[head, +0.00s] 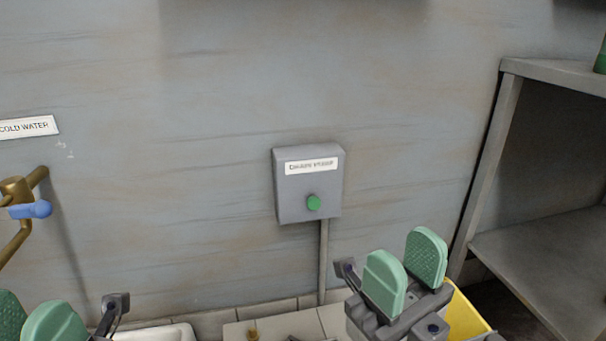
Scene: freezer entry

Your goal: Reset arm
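My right gripper (406,272) shows at the bottom right, with two green finger pads standing upright. The pads are apart with a clear gap and nothing between them. My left gripper (30,322) is at the bottom left corner, cut off by the picture edge. Its two green pads show only in part, and nothing is seen held between them. A grey wall box (290,196) with a label and a green button (313,203) is on the wall, above and left of my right gripper, apart from it.
A brass tap with a blue handle (38,209) is on the left wall under a "COLD WATER" sign (29,127). A grey shelf unit (560,247) stands at the right. A yellow container (463,318) is partly hidden behind my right gripper. The wall between is bare.

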